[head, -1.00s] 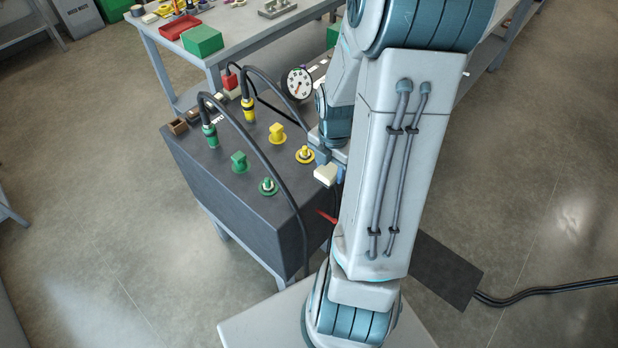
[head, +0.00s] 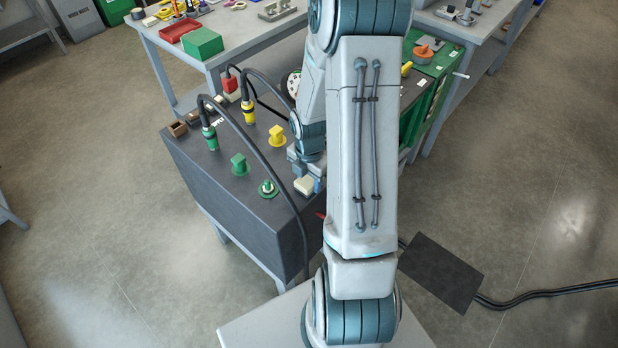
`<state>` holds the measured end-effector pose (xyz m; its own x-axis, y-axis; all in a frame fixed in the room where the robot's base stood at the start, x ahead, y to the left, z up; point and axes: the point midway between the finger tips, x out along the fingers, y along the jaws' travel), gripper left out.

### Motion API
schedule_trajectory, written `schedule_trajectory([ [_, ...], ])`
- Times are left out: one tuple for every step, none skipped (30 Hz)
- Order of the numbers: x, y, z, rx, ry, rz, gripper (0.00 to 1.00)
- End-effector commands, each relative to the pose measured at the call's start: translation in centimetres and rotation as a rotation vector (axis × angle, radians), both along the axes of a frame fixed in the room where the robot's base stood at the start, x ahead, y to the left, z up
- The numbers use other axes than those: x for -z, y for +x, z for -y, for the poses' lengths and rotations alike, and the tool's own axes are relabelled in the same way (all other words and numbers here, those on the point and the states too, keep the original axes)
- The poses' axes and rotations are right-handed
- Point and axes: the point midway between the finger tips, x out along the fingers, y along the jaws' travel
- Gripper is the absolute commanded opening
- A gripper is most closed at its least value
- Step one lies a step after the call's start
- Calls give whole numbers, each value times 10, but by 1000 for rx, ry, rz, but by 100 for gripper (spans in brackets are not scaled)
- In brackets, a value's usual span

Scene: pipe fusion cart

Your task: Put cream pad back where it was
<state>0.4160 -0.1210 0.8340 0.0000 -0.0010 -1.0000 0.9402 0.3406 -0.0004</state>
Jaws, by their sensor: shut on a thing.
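The cream pad (head: 303,187) is a small pale block at the right front of the dark cart top. My gripper (head: 307,178) is shut on it from above, and the pad shows at the lower end of the jaws. I cannot tell whether the pad touches the cart top (head: 225,190) or hangs just over it. My arm hides the cart's right part, including the round yellow button, and part of the white gauge (head: 293,84).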

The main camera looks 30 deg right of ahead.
Motion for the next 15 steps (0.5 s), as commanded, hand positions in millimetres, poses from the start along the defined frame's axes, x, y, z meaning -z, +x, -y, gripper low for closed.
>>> schedule_trajectory([
  [0,0,0,0,0,0,24],
  [0,0,0,0,0,0,24],
  [1,0,0,0,0,0,24],
  [2,0,0,0,0,0,24],
  [3,0,0,0,0,0,24],
  [4,0,0,0,0,0,24],
  [3,0,0,0,0,0,50],
  [3,0,0,0,0,0,59],
  [3,0,0,0,0,0,67],
  [3,0,0,0,0,0,67],
  [3,0,0,0,0,0,67],
  [3,0,0,0,0,0,67],
  [3,0,0,0,0,0,67],
  [3,0,0,0,0,0,67],
  [3,0,0,0,0,0,67],
])
